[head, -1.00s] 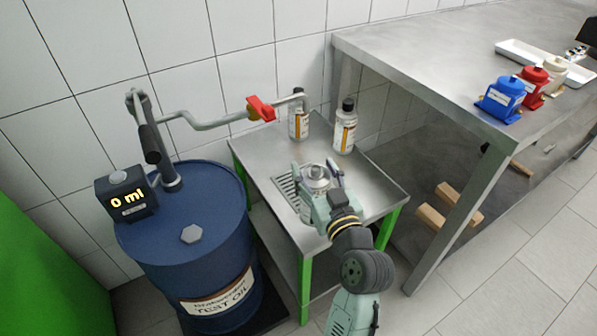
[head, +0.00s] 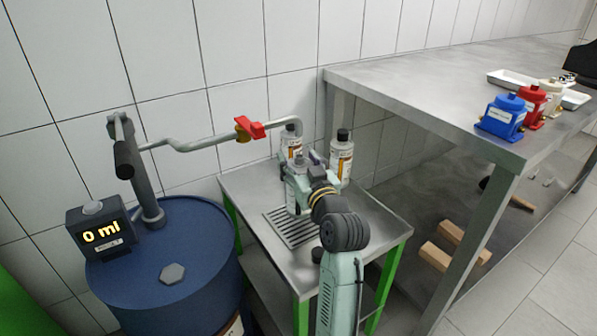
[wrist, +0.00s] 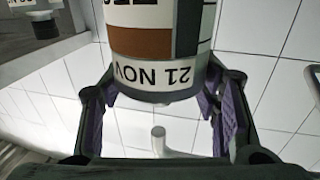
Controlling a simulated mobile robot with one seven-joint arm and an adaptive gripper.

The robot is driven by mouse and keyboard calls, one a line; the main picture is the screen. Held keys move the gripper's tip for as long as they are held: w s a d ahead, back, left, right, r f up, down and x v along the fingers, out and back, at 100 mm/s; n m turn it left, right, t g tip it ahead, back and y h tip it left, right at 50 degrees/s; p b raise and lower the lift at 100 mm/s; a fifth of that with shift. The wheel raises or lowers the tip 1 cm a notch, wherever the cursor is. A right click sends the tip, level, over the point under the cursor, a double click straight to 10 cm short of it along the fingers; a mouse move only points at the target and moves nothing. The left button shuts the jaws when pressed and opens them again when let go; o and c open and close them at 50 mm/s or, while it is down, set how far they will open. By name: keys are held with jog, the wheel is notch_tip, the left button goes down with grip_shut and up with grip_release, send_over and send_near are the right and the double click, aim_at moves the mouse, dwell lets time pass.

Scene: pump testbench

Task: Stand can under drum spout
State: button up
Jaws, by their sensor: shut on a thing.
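My gripper (head: 299,172) is shut on the can (wrist: 155,45). In the wrist view, which is upside down, the can has a brown and white label reading "21 NOV", with a finger on each side. In the head view, my gripper and wrist hide most of the can. The spout is the bent grey pipe (head: 215,141) from the drum (head: 205,270), with a red valve handle (head: 252,128). Its outlet bends down near the can; a pale tube end (wrist: 160,142) beyond the can's rim appears to be it. I cannot tell their exact alignment.
Two black-capped bottles stand at the back of the small steel table (head: 375,235), one behind the spout (head: 289,141) and one to its right (head: 342,158). A drain grate (head: 288,229) lies left of my arm. A taller workbench (head: 420,85) stands to the right.

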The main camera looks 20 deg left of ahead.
jog(key=shift+w+a, duration=0.15)
jog(key=shift+w, duration=0.15)
jog(key=shift+f, duration=1.8)
jog(key=shift+f, duration=0.2)
jog(key=o, duration=1.5)
jog(key=shift+o, duration=0.2)
jog(key=shift+r, duration=0.3)
jog(key=b+v, duration=0.1)
jog(key=v, duration=1.1)
jog(key=shift+b, duration=0.4)
